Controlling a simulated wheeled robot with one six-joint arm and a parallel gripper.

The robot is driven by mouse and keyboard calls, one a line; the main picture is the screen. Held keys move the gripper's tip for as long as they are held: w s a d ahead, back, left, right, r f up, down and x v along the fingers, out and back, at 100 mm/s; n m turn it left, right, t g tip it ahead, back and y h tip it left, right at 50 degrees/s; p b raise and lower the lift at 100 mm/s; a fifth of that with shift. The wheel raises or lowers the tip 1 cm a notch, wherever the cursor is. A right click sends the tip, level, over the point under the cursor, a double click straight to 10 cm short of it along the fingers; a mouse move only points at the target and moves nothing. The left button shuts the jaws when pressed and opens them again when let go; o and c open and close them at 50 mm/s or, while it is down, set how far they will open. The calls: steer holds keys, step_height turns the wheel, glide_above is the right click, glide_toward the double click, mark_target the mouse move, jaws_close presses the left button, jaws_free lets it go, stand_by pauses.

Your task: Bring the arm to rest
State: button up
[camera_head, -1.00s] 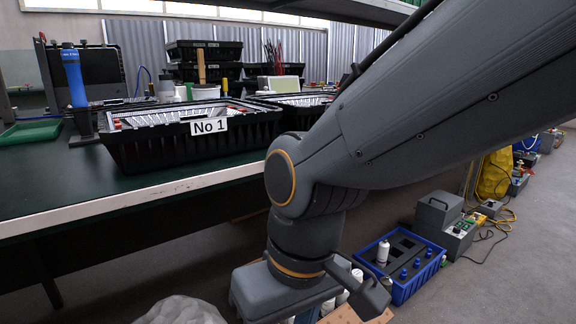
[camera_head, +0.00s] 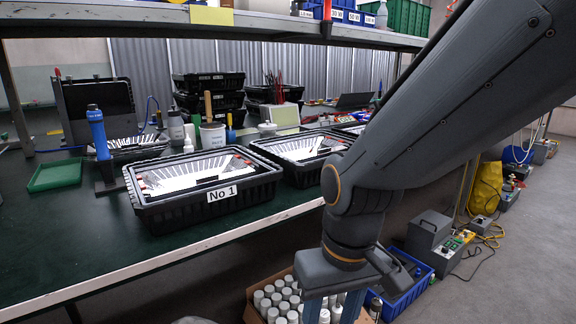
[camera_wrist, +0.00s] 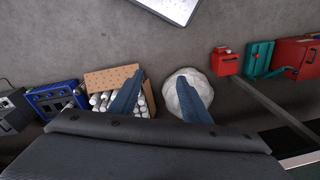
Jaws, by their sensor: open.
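My grey arm crosses the right side of the head view, in front of the workbench's right part. Its wrist hangs down beyond the bench's front edge. My gripper (camera_head: 332,309) points downward at the bottom of the picture, with its tips cut off. In the wrist view, the two blue-grey fingers of my gripper (camera_wrist: 162,92) stand well apart with nothing between them. The gripper is open and empty. Below it on the floor are a cardboard box of white bottles (camera_wrist: 101,79) and a pale lumpy bag (camera_wrist: 180,76).
The green-topped workbench (camera_head: 60,255) holds a black crate marked No 1 (camera_head: 205,207), a second black crate (camera_head: 262,152) and a green tray (camera_head: 55,175). A blue crate (camera_head: 405,298) and grey machine (camera_head: 433,243) stand on the floor.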

steer(key=s+d+r+m+h+p, duration=0.1)
steer(key=s+d+r+m+p, duration=0.1)
steer(key=d+r+p, duration=1)
step_height(320, 180, up, 4)
steer(key=m+p, duration=0.1)
steer(key=p, duration=0.6)
steer(key=shift+s+d+m+p, duration=0.15)
steer(key=shift+d+m+p, duration=0.15)
steer(key=shift+d+p, duration=0.1)
